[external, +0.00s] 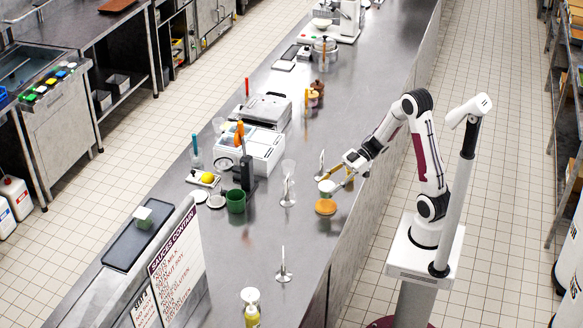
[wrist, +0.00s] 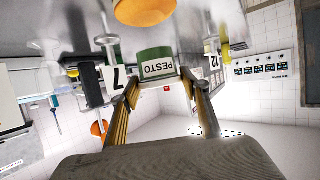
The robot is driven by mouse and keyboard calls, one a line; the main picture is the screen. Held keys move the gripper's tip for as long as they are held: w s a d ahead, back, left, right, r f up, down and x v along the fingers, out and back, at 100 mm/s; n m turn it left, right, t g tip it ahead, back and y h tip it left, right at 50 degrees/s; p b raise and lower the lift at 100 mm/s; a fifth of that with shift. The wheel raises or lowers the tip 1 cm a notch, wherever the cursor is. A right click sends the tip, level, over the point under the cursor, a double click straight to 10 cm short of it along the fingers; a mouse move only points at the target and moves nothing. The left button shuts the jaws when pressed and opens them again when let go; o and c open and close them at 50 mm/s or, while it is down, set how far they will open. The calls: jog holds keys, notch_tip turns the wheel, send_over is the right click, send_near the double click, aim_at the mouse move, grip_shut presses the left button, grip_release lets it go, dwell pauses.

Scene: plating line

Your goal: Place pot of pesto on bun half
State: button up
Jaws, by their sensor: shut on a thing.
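The pot of pesto (wrist: 155,66) is green with a white label that reads PESTO, upside down in the wrist view like the rest of that scene. My gripper (wrist: 160,82) is shut on it, one finger at each side. In the external view my gripper (external: 335,181) holds the small pot (external: 326,187) just above the bun half, and the pot looks upright. The bun half (external: 325,207) is round and orange-brown, lying on the steel counter. It also shows at the top of the wrist view (wrist: 143,11), with a gap between it and the pot.
Number stands rise from the counter (external: 262,215) near the bun half, one (external: 287,192) to its left and one (external: 321,165) behind it. A green cup (external: 236,201) stands further left. A sauces sign (external: 176,265) and a dark tray (external: 130,240) are at lower left.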

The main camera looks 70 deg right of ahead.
jog(key=shift+f, duration=0.1)
jog(key=shift+f, duration=2)
jog(key=shift+f, duration=0.15)
jog(key=o, duration=1.1)
jog(key=shift+o, duration=0.2)
jog(key=shift+r, duration=0.2)
jog(key=shift+d, duration=0.15)
jog(key=v, duration=1.1)
jog(key=shift+s+d+r, duration=0.25)
